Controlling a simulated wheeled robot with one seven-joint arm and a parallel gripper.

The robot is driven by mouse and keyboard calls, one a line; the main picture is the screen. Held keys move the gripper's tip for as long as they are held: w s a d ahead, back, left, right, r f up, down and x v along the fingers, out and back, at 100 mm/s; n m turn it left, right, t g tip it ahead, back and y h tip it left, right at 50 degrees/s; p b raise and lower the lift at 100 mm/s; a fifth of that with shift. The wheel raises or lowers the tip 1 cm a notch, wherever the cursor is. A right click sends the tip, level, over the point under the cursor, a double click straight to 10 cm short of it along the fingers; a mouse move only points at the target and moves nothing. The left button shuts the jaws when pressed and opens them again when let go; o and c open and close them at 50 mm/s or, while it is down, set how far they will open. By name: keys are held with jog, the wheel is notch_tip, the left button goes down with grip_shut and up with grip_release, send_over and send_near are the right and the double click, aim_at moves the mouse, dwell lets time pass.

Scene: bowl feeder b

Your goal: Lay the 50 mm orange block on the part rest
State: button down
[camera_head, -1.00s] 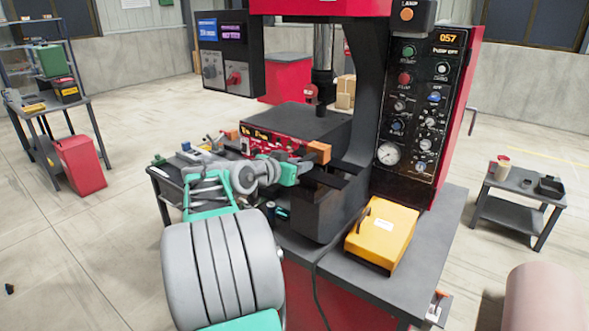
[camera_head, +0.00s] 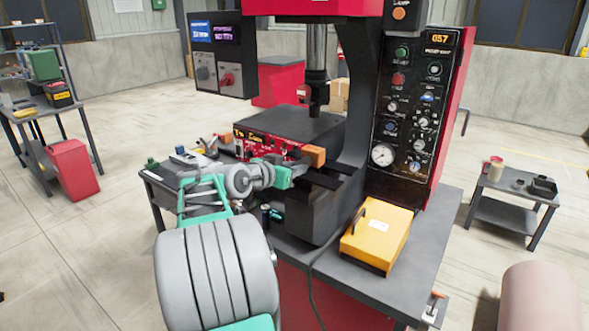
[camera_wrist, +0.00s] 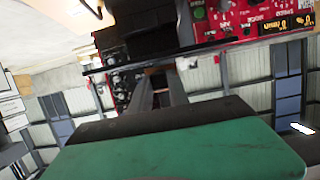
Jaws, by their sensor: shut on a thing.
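An orange block (camera_head: 312,155) is at the tip of my gripper (camera_head: 303,169) in the head view, in front of the red press's dark bed. My gripper is shut on it. In the wrist view, the two dark fingers (camera_wrist: 158,88) reach forward, and a small orange-brown patch of the block (camera_wrist: 154,70) shows between their tips. Most of the block is hidden there. Dark flat bars (camera_head: 328,178) lie just right of and below the block. I cannot tell whether they are the part rest, or whether the block touches them.
The press column (camera_head: 358,90) and its control panel (camera_head: 408,110) stand close to the right. A yellow box (camera_head: 376,236) sits on the bench (camera_head: 438,225). A red labelled unit (camera_head: 265,146) is behind my gripper. A small side table (camera_head: 508,190) stands far right.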

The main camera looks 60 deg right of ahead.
jog(key=shift+f+b, duration=0.4)
jog(key=shift+b, duration=0.15)
jog(key=c, duration=1.2)
grip_release()
